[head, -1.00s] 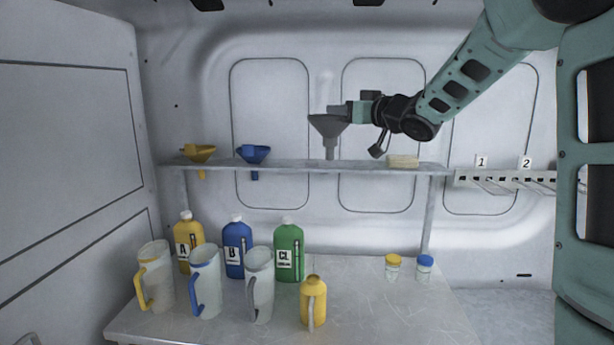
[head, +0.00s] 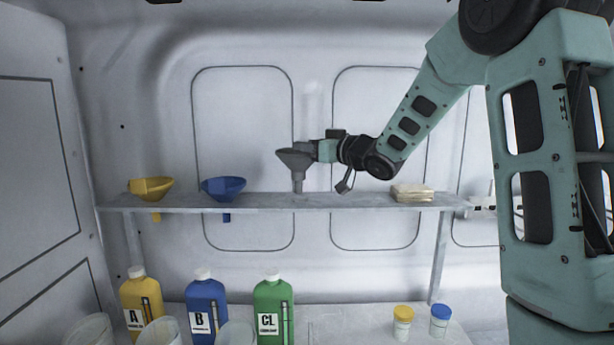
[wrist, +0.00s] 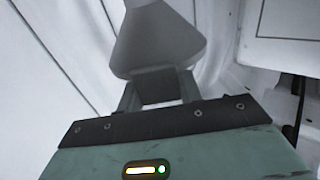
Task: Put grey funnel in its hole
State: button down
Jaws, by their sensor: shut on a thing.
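The grey funnel (head: 295,162) is held upright in my gripper (head: 314,150), spout down. Its spout tip is close to the shelf top (head: 330,202); I cannot tell whether it touches the shelf or stands over the hole, and I cannot make out the hole itself. In the wrist view the funnel (wrist: 158,40) fills the space ahead of my gripper (wrist: 157,88), whose fingers are shut on its edge. The yellow funnel (head: 150,187) and the blue funnel (head: 222,187) sit in the shelf to the left, their spouts showing below it.
A beige stack (head: 412,192) lies on the shelf to the right. Below stand yellow bottle A (head: 140,300), blue bottle B (head: 206,302), green bottle CL (head: 273,305), and two small capped jars (head: 403,322). Jug rims show at the bottom left.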

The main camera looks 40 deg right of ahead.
aim_at(308, 165)
notch_tip(308, 165, down, 5)
jog(key=shift+r+p, duration=0.1)
jog(key=shift+p, duration=0.5)
jog(key=shift+f, duration=0.3)
